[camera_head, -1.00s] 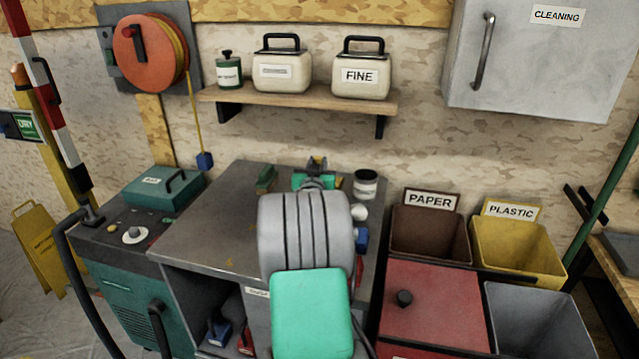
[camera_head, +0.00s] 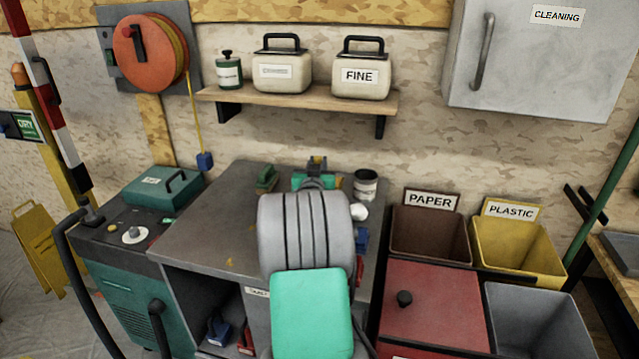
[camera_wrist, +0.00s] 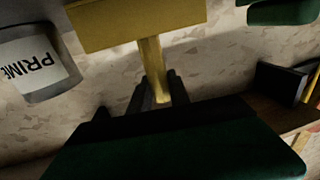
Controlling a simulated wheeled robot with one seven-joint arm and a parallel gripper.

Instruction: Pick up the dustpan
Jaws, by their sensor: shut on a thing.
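A yellow T-shaped thing, which looks like the dustpan (camera_wrist: 138,22), shows at the top of the wrist view. Its wide part is uppermost and its narrow handle (camera_wrist: 152,62) runs down between the dark fingers of my gripper (camera_wrist: 158,88). My gripper is shut on that handle. In the head view my own arm hides the fingers and most of what they hold, over the back of the grey workbench (camera_head: 215,235).
A can labelled PRIME (camera_wrist: 38,65) stands close beside the dustpan, also seen on the bench (camera_head: 366,186). A green object (camera_head: 267,179) lies at the bench's back left. A shelf (camera_head: 300,99) with containers is above; bins (camera_head: 430,236) stand at right.

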